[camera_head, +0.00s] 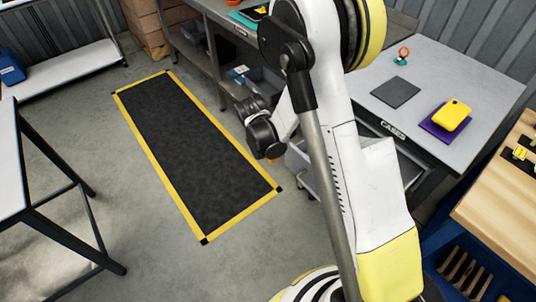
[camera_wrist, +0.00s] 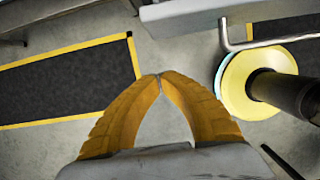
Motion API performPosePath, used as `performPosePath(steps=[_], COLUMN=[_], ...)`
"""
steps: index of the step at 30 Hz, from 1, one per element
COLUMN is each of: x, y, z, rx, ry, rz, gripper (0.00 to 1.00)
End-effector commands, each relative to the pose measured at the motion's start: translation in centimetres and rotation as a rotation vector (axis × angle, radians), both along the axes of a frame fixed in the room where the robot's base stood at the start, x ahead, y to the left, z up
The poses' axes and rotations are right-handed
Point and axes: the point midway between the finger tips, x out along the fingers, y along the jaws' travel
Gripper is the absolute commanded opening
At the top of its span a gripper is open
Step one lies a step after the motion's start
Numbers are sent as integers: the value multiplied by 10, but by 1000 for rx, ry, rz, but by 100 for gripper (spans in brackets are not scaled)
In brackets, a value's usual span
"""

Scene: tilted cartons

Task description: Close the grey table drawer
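The grey table (camera_head: 450,75) stands at the right in the head view, with a dark front edge carrying a label. A light grey box-like part (camera_head: 298,158) shows low beside my arm; it may be the drawer, and my arm hides much of it. How far the drawer stands open I cannot tell. My gripper (camera_head: 275,154) is left of that part, pointing down above the floor. In the wrist view its yellow fingers (camera_wrist: 159,78) meet at the tips with nothing between them. A bent metal bar (camera_wrist: 265,43), possibly a handle, lies beyond them to the right.
A yellow-edged black mat (camera_head: 195,150) lies on open floor at the left. A grey workbench (camera_head: 225,22) stands behind. The table holds a dark square (camera_head: 395,92) and a yellow item (camera_head: 452,114) on a purple pad. A wooden-topped bench (camera_head: 505,205) is at the right.

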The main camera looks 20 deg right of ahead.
Motion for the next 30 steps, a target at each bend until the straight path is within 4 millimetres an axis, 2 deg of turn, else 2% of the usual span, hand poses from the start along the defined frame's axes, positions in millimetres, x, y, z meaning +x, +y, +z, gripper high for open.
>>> performPosePath(steps=[1,5,9,13,30], x=[1,3,11,15,21], y=[-3,-9,-31,-41,-49], z=[-16,-41,-36,-34,-33], rx=[0,0,0,0,0], ry=[0,0,-1,0,0], rz=[-2,-1,-3,-2,-2], gripper=[0,0,0,0,0])
